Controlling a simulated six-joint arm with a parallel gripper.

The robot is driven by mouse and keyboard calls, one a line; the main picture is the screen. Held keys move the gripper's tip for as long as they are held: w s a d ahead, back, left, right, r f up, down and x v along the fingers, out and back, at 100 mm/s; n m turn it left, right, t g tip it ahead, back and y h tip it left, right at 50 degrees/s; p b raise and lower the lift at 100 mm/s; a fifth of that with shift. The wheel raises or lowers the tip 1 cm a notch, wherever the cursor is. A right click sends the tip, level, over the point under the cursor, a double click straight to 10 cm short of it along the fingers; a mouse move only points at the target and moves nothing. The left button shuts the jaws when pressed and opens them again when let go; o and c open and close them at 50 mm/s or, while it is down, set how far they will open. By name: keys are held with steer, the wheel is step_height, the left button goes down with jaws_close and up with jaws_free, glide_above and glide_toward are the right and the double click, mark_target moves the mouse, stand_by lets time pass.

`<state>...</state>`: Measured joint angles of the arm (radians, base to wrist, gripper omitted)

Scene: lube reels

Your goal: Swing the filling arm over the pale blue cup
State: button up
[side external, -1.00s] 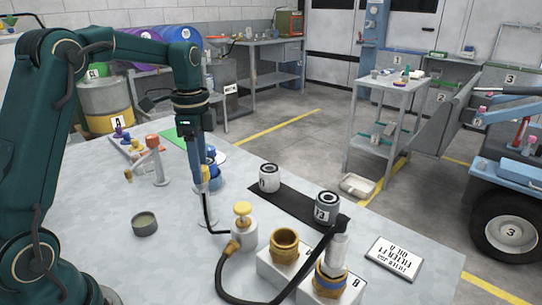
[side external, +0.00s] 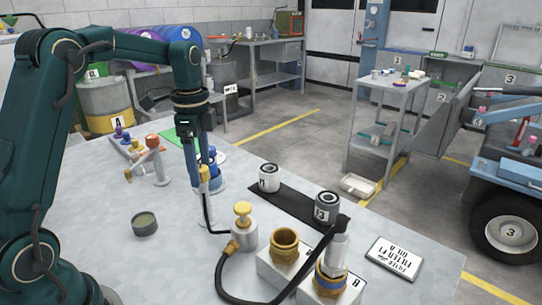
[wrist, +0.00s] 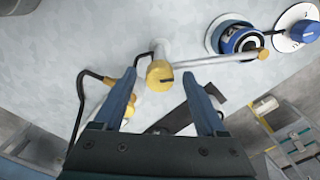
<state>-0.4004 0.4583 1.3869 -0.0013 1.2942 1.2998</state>
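The filling arm appears to be the slim white arm (wrist: 215,60) in the wrist view, running right from a yellow hub (wrist: 160,73) to an orange tip. The tip overlaps the right edge of a round blue cup-like thing (wrist: 238,40) with a pale ring around it. I cannot tell whether this is the pale blue cup or how high the tip is above it. My gripper (wrist: 160,85) is open, with its fingers apart on either side of the hub and visible space beside it. In the side view my gripper (side external: 202,178) partly hides the hub and blue things.
A yellow-knobbed pump (side external: 243,222) with a black hose stands close in front. Two filters (side external: 269,178) sit on a dark mat. Brass-topped fittings (side external: 285,243) are at the near edge.

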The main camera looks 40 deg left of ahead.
steer(key=shift+r, duration=0.1)
steer(key=shift+r, duration=2.5)
steer(key=shift+d+r, duration=0.1)
steer(key=shift+d, duration=0.05)
steer(key=s+d+r+t, duration=0.3)
steer(key=s+d+r, duration=0.3)
steer(key=s+d, duration=0.15)
steer(key=s+d+f+n+t, duration=0.2)
steer(key=s+d+f+n, duration=0.2)
steer(key=s+f+n, duration=0.3)
steer(key=f+n, duration=0.1)
steer(key=n, duration=0.2)
steer(key=shift+d+t, duration=0.3)
steer(key=shift+d, duration=0.05)
